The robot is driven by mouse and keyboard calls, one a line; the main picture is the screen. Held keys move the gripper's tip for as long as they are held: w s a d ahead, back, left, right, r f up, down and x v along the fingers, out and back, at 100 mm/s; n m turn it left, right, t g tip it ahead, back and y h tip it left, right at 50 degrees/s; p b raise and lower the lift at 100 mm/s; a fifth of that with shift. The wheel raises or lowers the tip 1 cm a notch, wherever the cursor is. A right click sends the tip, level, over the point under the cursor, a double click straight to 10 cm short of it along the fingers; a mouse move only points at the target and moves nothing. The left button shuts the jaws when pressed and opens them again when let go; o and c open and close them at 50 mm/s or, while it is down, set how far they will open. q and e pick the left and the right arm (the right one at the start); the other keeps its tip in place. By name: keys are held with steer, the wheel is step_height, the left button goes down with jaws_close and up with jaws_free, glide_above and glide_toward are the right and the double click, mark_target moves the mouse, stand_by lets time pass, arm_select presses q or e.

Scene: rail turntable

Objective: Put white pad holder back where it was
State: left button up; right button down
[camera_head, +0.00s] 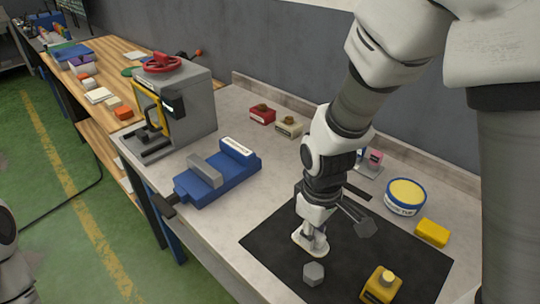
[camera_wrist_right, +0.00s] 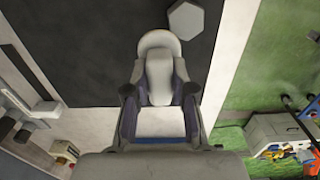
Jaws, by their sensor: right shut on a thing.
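The white pad holder (camera_head: 309,243) is in my right gripper (camera_head: 316,218). It is low over the black mat (camera_head: 275,238); whether its base touches the mat I cannot tell. In the right wrist view the white pad holder (camera_wrist_right: 158,45) shows its rounded end and raised grip between the fingers of my right gripper (camera_wrist_right: 159,92), which are shut on it. The fingers hide part of it. My left gripper is not in view.
A blue-and-white tub (camera_head: 405,197) and yellow block (camera_head: 432,232) stand right. A blue vise (camera_head: 222,180), red block (camera_head: 262,115) and cream block (camera_head: 288,128) are farther back.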

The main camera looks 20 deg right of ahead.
steer(key=w+d, duration=0.2)
steer(key=w, duration=0.1)
steer(key=w+d+f, duration=0.1)
steer(key=w, duration=0.2)
steer(key=w+d, duration=0.2)
steer(key=w, duration=0.1)
steer(key=shift+d+f+p, duration=0.2)
steer(key=shift+d+p, duration=0.1)
steer(key=shift+p, duration=0.1)
steer(key=shift+w+d+f, duration=0.1)
steer(key=shift+f, duration=0.05)
step_height(320, 180, down, 3)
steer(key=shift+r, duration=0.2)
steer(key=shift+w+f, duration=0.15)
steer(key=shift+f, duration=0.25)
steer(key=shift+s+f, duration=0.15)
steer(key=shift+s, duration=0.05)
steer(key=c, duration=1)
jaws_free()
steer(key=shift+w, duration=0.1)
